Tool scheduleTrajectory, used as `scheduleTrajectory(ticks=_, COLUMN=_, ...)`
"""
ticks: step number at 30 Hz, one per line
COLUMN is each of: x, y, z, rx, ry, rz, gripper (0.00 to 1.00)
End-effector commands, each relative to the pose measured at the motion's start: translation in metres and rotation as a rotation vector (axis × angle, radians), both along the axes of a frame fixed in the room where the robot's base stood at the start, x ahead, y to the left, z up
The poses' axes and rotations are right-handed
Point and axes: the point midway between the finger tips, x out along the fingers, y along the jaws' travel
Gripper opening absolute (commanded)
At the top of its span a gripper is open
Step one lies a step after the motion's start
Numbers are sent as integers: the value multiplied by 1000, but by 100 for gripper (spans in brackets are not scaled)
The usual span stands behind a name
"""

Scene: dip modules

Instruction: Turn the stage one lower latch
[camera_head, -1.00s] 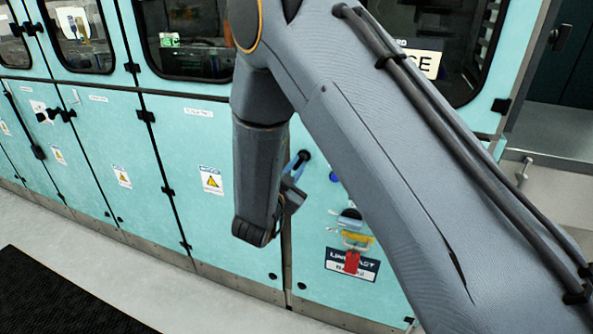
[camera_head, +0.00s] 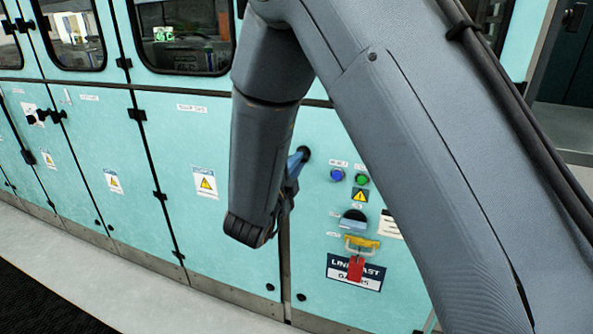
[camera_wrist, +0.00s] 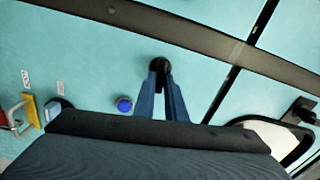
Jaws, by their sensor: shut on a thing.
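My gripper (camera_head: 301,157) is at the turquoise cabinet front, its blue fingers closed around a small black latch knob (camera_wrist: 160,64) beside a vertical door seam. The fingers (camera_wrist: 162,90) show from behind in the wrist view, one on each side of the knob. The knob's turn angle is hard to tell, as the fingers cover much of it. In the head view my forearm hides part of the door to the left of the knob.
Right of the knob are a blue button (camera_head: 337,174), a green button (camera_head: 362,179) and a black-and-blue switch (camera_head: 353,219). Below them a red tag (camera_head: 355,268) hangs from a yellow hasp (camera_head: 362,242). Black latches (camera_head: 137,114) line another seam at left.

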Motion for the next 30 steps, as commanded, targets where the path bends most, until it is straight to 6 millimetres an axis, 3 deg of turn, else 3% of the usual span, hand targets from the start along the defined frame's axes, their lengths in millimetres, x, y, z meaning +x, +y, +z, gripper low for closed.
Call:
scheduleTrajectory(ticks=10, x=0, y=0, z=-2, rx=131, ry=-47, rz=0, gripper=0)
scheduleTrajectory(ticks=26, x=0, y=0, z=-1, rx=154, ry=-55, rz=0, gripper=0)
scheduleTrajectory(ticks=27, x=0, y=0, z=-1, rx=154, ry=-55, rz=0, gripper=13)
scheduleTrajectory(ticks=30, x=0, y=0, z=-1, rx=154, ry=-55, rz=0, gripper=29)
